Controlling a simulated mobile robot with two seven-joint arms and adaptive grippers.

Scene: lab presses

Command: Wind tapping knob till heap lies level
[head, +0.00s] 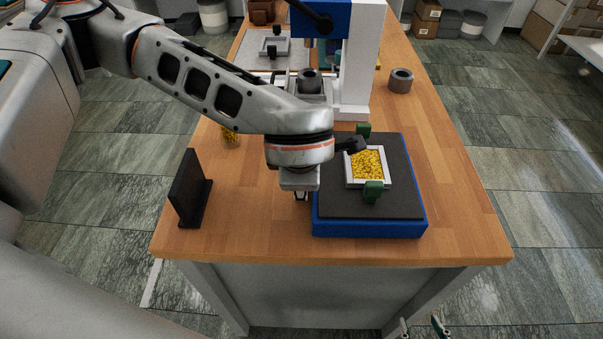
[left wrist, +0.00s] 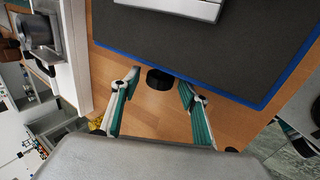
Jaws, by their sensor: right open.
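A square pale tray (head: 350,180) of yellow grains (head: 368,163) sits on the dark-topped, blue-edged base (head: 330,205). Its corner shows in the left wrist view (left wrist: 190,6). Whether the heap is level cannot be told. A black knob (left wrist: 160,79) sticks out from the base's side in the left wrist view. My left gripper (left wrist: 160,80) is open, its fingers apart on either side of the knob; contact cannot be told. In the head view my left gripper (head: 300,196) points down beside the base, hiding the knob. My right gripper (head: 421,326) is open and empty below the table's front edge.
Green clamps (head: 373,192) flank the tray. A black upright plate (head: 190,190) stands at the table's left. A white column with a blue head (head: 358,60) rises behind the base, with a grey ring (head: 400,80) to its right. The front right tabletop (head: 460,220) is clear.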

